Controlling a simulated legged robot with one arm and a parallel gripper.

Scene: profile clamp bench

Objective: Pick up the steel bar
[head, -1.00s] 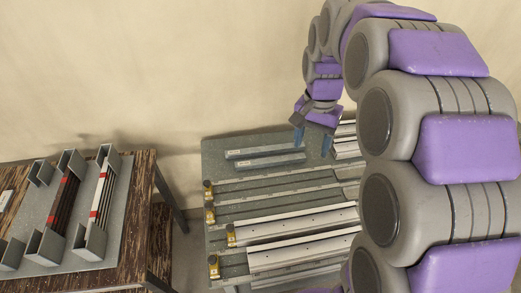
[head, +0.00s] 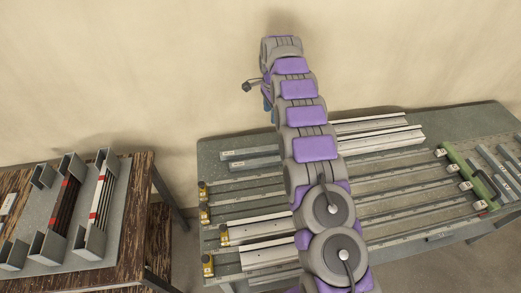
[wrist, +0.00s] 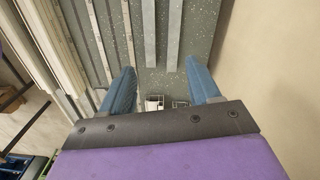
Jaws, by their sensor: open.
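Two grey steel bars lie side by side at the back left of the bench (head: 213,178): a rear bar (head: 240,154) and a front bar (head: 245,164). My arm hides their right ends in the head view. I cannot tell which one the task means. They seem to show as two parallel grey strips in the wrist view, one left (wrist: 149,35) and one right (wrist: 174,35), beyond my fingertips. My gripper (wrist: 160,85) is open and empty, its blue fingers spread apart. In the head view it is mostly hidden behind my arm.
Long clamp rails with yellow end blocks (head: 208,265) and pale profiles (head: 265,228) cover the bench. A green clamp beam (head: 470,175) and short grey bars stand at the right. A wooden table (head: 140,235) with a rack is at left. A wall rises behind.

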